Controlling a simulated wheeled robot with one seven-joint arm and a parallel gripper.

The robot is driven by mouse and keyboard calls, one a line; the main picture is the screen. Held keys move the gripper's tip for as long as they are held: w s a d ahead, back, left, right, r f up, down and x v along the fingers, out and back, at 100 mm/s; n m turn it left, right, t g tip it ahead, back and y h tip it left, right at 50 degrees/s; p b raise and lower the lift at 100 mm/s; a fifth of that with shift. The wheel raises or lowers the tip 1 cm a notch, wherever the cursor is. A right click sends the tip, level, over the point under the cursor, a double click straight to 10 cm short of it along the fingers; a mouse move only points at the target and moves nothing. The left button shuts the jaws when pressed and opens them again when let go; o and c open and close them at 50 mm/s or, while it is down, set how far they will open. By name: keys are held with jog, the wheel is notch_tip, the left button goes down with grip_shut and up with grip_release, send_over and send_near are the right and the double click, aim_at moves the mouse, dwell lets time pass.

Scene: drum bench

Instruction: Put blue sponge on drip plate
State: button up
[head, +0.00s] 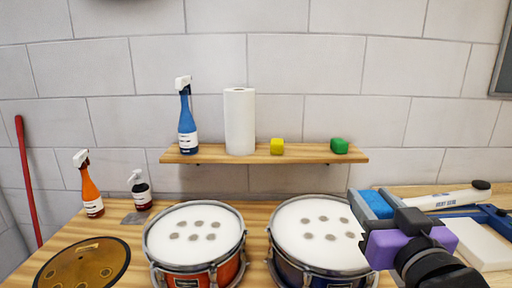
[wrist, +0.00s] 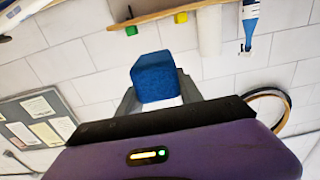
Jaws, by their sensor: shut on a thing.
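The blue sponge (head: 375,204) is held in my gripper (head: 380,212) at the right, raised above the bench beside the right drum. The sponge also shows in the wrist view (wrist: 155,77), between the two grey fingers. My gripper is shut on it. A small flat grey piece (head: 134,218) lies on the bench by the dark bottle at the left. It may be the drip plate, but I cannot tell for sure. My gripper is far to its right.
Two white-topped drums (head: 195,235) (head: 318,234) stand between. A gold round drum (head: 82,264), an orange spray bottle (head: 91,190) and a dark bottle (head: 141,191) are at the left. A wall shelf (head: 215,157) holds a blue spray bottle, paper roll and yellow and green blocks.

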jog(key=s+f, duration=0.3)
jog(key=f, duration=1.7)
jog(key=s+f, duration=0.4)
jog(key=f, duration=1.6)
jog(key=shift+f, duration=0.4)
jog(key=shift+s+d+r+h, duration=0.2)
jog(key=shift+s+h, duration=0.1)
jog(key=shift+h, duration=0.1)
jog(key=shift+w+a+f, duration=0.2)
jog(key=shift+w+f, duration=0.05)
jog(key=shift+f, duration=0.05)
